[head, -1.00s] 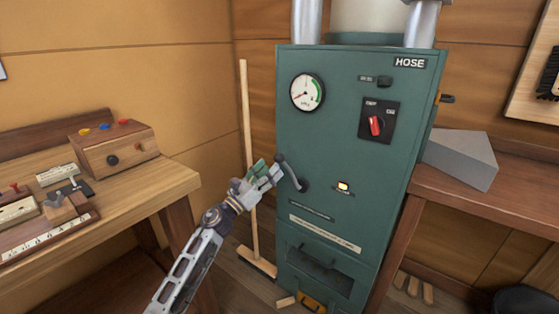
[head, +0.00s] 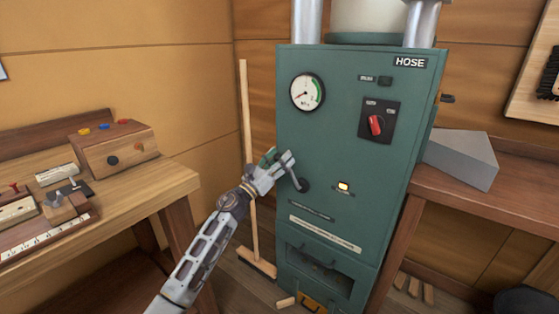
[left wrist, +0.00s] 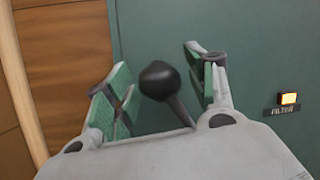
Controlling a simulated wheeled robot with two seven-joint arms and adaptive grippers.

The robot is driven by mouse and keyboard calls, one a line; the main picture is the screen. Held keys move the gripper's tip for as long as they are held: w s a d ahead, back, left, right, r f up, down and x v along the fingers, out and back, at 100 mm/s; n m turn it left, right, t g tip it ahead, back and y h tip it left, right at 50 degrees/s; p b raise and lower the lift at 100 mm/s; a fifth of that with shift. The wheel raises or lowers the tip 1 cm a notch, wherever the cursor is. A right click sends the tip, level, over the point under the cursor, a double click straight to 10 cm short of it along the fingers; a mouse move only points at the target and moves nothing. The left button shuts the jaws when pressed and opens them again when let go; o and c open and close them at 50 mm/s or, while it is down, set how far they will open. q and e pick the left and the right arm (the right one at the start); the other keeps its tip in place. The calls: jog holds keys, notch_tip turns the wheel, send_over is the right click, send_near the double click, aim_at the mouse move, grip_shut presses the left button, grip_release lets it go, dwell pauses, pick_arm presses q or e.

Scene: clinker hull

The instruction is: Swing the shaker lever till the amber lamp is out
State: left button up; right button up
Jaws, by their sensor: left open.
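The shaker lever's dark hub (head: 303,185) sits on the front of the green cabinet (head: 345,130). In the left wrist view the lever's black knob (left wrist: 160,80) and its shaft show between my open fingers. My left gripper (head: 277,158) is open at the lever, with a green-padded finger on either side of the knob; I see no grip on it. In the head view the gripper hides most of the lever. The amber lamp (head: 344,187) is lit, right of the lever; it also glows above a FILTER label in the left wrist view (left wrist: 288,98).
A broom (head: 247,120) leans at the wall left of the cabinet. A wooden workbench (head: 150,190) with small devices stands at left. A grey wedge block (head: 460,160) lies on the right bench. A gauge (head: 307,92) and a red switch (head: 376,125) are higher on the cabinet.

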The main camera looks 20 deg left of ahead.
pick_arm(q)
grip_shut()
dwell(0.4)
